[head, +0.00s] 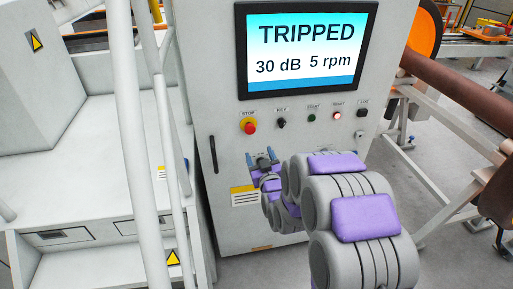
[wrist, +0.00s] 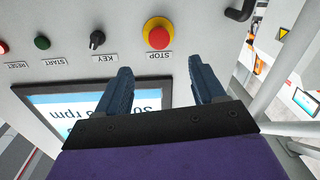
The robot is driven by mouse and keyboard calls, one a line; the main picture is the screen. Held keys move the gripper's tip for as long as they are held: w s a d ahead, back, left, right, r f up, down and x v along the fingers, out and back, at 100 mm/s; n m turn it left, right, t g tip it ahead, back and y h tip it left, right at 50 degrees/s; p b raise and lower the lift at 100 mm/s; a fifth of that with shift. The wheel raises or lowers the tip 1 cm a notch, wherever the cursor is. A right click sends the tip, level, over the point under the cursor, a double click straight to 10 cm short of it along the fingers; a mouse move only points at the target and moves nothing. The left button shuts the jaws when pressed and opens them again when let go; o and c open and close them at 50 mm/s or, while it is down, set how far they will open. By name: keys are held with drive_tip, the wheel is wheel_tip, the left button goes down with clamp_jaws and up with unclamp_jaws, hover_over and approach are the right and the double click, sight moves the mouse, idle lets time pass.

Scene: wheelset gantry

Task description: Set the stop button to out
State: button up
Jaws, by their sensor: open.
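The stop button (head: 249,127) is a red mushroom head on a yellow ring, under the label STOP on the grey cabinet's front. In the wrist view the stop button (wrist: 158,36) shows upside down, beyond the fingertips and between their lines. Whether it is pressed in or out I cannot tell. My gripper (head: 262,158) is just below the button in the head view, apart from it. In the wrist view my gripper (wrist: 165,80) has its two blue fingers spread with nothing between them. The screen (head: 306,48) reads TRIPPED, 30 dB, 5 rpm.
Right of the button are the key switch (head: 281,123), the green start button (head: 311,118), the lit red reset button (head: 337,115) and a black LOG control (head: 361,112). A white railing (head: 130,130) stands left of the cabinet. A brown shaft (head: 460,92) lies at right.

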drive_tip(key=shift+b+v, duration=2.5)
drive_tip(key=shift+b, duration=0.6)
drive_tip(key=s+d+m+g+h, duration=0.2)
drive_tip(key=s+d+g, duration=0.3)
drive_tip(key=s, duration=0.9)
drive_tip(key=s+d+m+g+h, duration=0.1)
drive_tip(key=s+d+g, duration=0.5)
drive_tip(key=s, duration=0.9)
drive_tip(key=s+d+f+m+g+h, duration=0.1)
drive_tip(key=s+d+g, duration=0.4)
drive_tip(key=s, duration=1)
drive_tip(key=m+g+h, duration=0.1)
drive_tip(key=g, duration=0.1)
drive_tip(key=shift+d+m+g+h, duration=0.3)
drive_tip(key=shift+d+g+h, duration=0.05)
drive_tip(key=shift+g+h, duration=0.05)
